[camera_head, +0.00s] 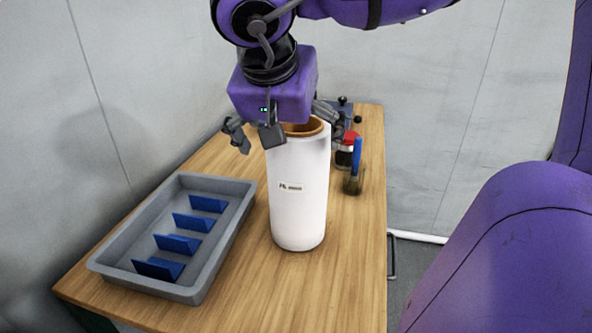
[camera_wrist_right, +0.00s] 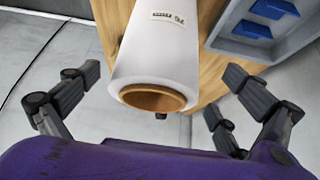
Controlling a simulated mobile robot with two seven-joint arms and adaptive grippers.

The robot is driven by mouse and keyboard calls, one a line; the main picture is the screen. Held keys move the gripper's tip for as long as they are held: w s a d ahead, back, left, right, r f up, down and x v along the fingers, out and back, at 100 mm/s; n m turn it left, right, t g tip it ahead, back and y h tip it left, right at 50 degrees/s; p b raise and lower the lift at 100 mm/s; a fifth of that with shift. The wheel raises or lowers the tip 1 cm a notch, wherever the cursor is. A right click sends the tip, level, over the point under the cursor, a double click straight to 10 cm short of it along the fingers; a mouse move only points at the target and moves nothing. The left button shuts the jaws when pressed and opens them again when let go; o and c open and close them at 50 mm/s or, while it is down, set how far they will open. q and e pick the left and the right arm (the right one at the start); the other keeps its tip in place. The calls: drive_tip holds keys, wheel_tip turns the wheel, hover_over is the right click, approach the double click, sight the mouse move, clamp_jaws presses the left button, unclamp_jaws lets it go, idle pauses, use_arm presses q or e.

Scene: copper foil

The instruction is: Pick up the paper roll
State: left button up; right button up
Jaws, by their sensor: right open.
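The white paper roll (camera_head: 298,205) stands upright on the wooden table, with a brown core at its top end and a small printed label on its side. My right gripper (camera_head: 290,135) hangs over the roll's top, with its fingers spread open and the palm above the core. In the right wrist view, the roll (camera_wrist_right: 160,50) lies between the open fingers of the gripper (camera_wrist_right: 158,88), with visible gaps on both sides. The roll is not gripped. My left gripper is not in view.
A grey tray (camera_head: 222,262) with several blue dividers sits left of the roll. A red-capped jar (camera_head: 345,155) and a blue-handled brush (camera_head: 355,170) stand close behind it on the right. The wooden table (camera_head: 345,270) is clear in front of the roll. Grey walls surround the table.

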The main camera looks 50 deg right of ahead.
sight(298, 185)
drive_tip(key=x, duration=0.7)
drive_tip(key=shift+d+r, duration=0.1)
drive_tip(key=shift+d, duration=0.05)
drive_tip(key=shift+c, duration=0.5)
drive_tip(key=c, duration=1.7)
drive_tip(key=shift+r, duration=0.1)
drive_tip(key=shift+c, duration=0.7)
